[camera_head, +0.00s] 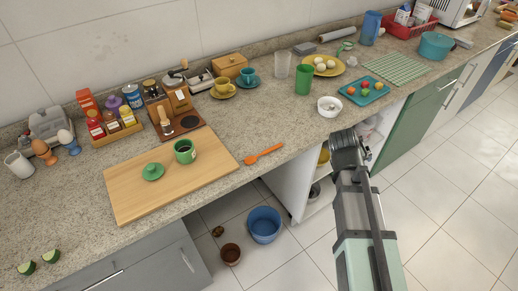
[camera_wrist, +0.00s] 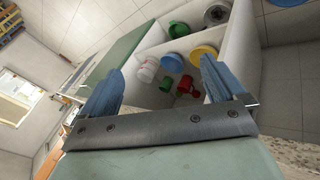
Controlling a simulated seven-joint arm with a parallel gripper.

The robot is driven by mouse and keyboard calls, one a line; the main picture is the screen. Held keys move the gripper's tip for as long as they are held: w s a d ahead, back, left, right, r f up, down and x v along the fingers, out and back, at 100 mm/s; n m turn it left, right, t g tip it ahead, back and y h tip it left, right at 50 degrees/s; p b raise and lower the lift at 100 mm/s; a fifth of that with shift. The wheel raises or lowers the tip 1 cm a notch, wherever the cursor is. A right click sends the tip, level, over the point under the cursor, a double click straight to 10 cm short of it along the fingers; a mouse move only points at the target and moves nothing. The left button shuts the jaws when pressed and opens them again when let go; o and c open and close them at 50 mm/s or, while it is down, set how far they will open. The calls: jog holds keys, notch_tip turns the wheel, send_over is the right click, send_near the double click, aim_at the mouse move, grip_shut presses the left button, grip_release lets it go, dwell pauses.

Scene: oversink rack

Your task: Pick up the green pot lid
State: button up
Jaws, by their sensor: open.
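The green pot lid (camera_head: 153,171) lies flat on the wooden cutting board (camera_head: 132,194), knob up. A green pot (camera_head: 185,151) with dark contents stands on the board just to the right of the lid, close beside it. My gripper (camera_head: 348,150) is in front of the counter edge, well to the right of the board and apart from the lid. In the wrist view its two blue fingers (camera_wrist: 163,88) are spread with nothing between them. The wrist view faces an open cabinet, and I cannot make out the lid there.
An orange spatula (camera_head: 262,154) lies right of the board. A white bowl (camera_head: 329,106) and green cup (camera_head: 304,79) stand near my arm. A spice rack (camera_head: 118,132) and coffee set stand behind the board. A blue bucket (camera_head: 264,224) is on the floor.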

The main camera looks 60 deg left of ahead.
jog(key=s+a+r+n+y, duration=0.1)
jog(key=s+a+r+y, duration=0.1)
jog(key=s+a+r, duration=0.65)
jog(key=s+a+r+n+y, duration=0.1)
jog(key=s+a+r, duration=0.5)
jog(key=s+a, duration=0.4)
jog(key=s+a+r+g, duration=0.1)
jog(key=s+a+g, duration=0.1)
jog(key=s, duration=0.7)
jog(key=s+a+r+g, duration=0.1)
jog(key=s+r, duration=0.1)
jog(key=s, duration=0.6)
jog(key=g, duration=0.3)
send_over(151, 168)
jog(key=d, duration=0.2)
notch_tip(151, 168, down, 6)
jog(key=shift+a+r, duration=0.15)
jog(key=shift+r, duration=0.1)
jog(key=shift+x, duration=2.7)
jog(key=shift+s, duration=0.25)
jog(key=c, duration=1.1)
